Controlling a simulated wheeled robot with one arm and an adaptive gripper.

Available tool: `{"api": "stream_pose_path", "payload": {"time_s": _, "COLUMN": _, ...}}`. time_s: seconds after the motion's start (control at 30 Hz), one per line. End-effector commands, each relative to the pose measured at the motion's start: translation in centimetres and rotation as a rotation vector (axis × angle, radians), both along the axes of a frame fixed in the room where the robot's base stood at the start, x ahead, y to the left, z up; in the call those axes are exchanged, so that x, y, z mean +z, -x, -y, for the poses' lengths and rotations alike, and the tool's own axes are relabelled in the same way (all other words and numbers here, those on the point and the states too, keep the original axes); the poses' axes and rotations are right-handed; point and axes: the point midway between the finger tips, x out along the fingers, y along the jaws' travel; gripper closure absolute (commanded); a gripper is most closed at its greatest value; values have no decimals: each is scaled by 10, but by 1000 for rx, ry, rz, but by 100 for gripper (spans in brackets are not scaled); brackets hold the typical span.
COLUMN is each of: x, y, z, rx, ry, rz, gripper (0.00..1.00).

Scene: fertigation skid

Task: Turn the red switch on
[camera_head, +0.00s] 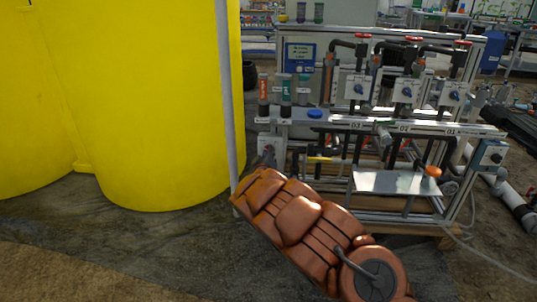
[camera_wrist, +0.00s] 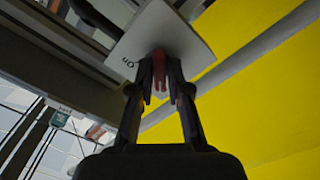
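The red switch (camera_wrist: 159,66) stands out from a pale square plate (camera_wrist: 185,35) in the wrist view. In the head view my copper-coloured arm reaches to the left end of the skid, by a small grey box (camera_head: 271,146). The red switch itself does not show clearly there.
Large yellow tanks (camera_head: 150,100) stand close on the left, with a thin grey pole (camera_head: 226,95) at their edge. Bare floor (camera_head: 130,245) lies at the lower left.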

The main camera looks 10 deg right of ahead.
Motion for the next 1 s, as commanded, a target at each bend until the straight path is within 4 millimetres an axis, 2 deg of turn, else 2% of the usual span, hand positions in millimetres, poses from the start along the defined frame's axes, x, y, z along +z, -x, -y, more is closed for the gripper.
{"api": "stream_pose_path", "payload": {"time_s": 0.03, "x": 0, "y": 0, "z": 0, "rx": 0, "ry": 0, "rz": 0, "gripper": 92}}
{"api": "stream_pose_path", "payload": {"time_s": 0.13, "x": 0, "y": 0, "z": 0, "rx": 0, "ry": 0, "rz": 0, "gripper": 100}}
{"api": "stream_pose_path", "payload": {"time_s": 0.57, "x": 0, "y": 0, "z": -1, "rx": 1, "ry": -18, "rz": 4, "gripper": 100}}
{"api": "stream_pose_path", "payload": {"time_s": 0.77, "x": 1, "y": 0, "z": -1, "rx": 2, "ry": -96, "rz": 27, "gripper": 100}}
{"api": "stream_pose_path", "payload": {"time_s": 1.0, "x": 3, "y": 0, "z": -2, "rx": 1, "ry": -275, "rz": 85, "gripper": 100}}
